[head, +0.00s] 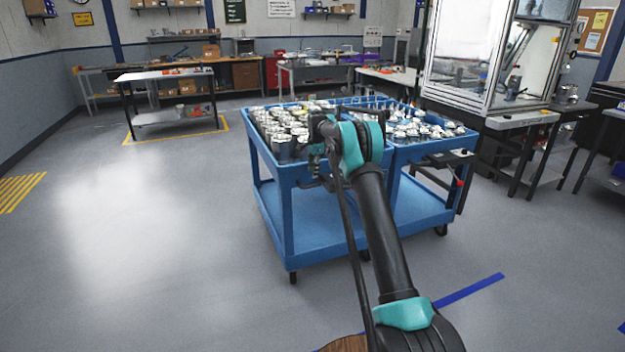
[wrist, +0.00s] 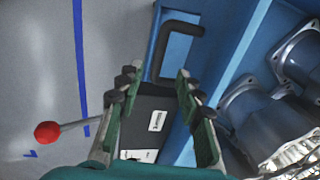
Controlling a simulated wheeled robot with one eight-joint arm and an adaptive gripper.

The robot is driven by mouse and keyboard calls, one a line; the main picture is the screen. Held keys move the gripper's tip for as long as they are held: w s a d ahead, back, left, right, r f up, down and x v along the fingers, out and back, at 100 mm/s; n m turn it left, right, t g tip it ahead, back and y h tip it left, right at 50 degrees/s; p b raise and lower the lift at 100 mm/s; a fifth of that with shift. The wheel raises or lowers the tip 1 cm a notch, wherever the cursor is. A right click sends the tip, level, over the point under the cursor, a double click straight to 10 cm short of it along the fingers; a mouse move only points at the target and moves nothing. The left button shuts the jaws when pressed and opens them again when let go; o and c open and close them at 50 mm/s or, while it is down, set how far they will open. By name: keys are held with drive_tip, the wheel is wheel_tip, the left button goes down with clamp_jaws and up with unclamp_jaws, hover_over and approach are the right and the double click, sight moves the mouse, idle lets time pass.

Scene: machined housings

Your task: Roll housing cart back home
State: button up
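The blue housing cart (head: 322,232) stands in the middle of the head view, its top sections filled with metal housings (head: 285,125) and its lower shelf bare. My gripper (head: 318,165) is at the cart's near side, partly hidden by my arm in that view. In the wrist view my gripper (wrist: 155,80) is open, with nothing between its fingers. A black bar handle (wrist: 182,27) on the blue cart wall (wrist: 225,45) lies beyond the fingertips, apart from them. Several housings (wrist: 300,58) show at the right of the wrist view.
A dark box with white labels (wrist: 147,118) and a red-knobbed lever (wrist: 47,132) show beside the cart. A glass-walled machine (head: 470,60) and a bench stand to the right. A blue floor stripe (head: 470,290) lies at front right. The floor on the left is clear.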

drive_tip(key=shift+s+d+r, duration=0.1)
drive_tip(key=shift+s+r, duration=0.15)
drive_tip(key=shift+r, duration=0.9)
drive_tip(key=shift+s+d+r, duration=0.1)
drive_tip(key=shift+s+r, duration=0.1)
drive_tip(key=shift+r, duration=0.95)
drive_tip(key=s+d+r+n, duration=0.2)
drive_tip(key=s, duration=0.7)
drive_tip(key=s+d+r+n+t, duration=0.1)
drive_tip(key=s+d+r+n, duration=0.15)
drive_tip(key=s, duration=0.65)
drive_tip(key=s+d+r+n, duration=0.1)
drive_tip(key=s+d+n, duration=0.2)
drive_tip(key=s, duration=0.6)
drive_tip(key=s+d+f+n, duration=0.1)
drive_tip(key=s+f+n, duration=0.1)
drive_tip(key=s, duration=0.9)
drive_tip(key=s+d+f+n+t, duration=0.1)
drive_tip(key=s+f, duration=0.4)
drive_tip(key=s, duration=0.7)
drive_tip(key=s+d+f+n, duration=0.1)
drive_tip(key=s+f+n, duration=0.2)
drive_tip(key=s, duration=0.8)
drive_tip(key=shift+s+f+n+h, duration=0.3)
drive_tip(key=shift+s+f+n, duration=0.05)
drive_tip(key=shift+f, duration=0.35)
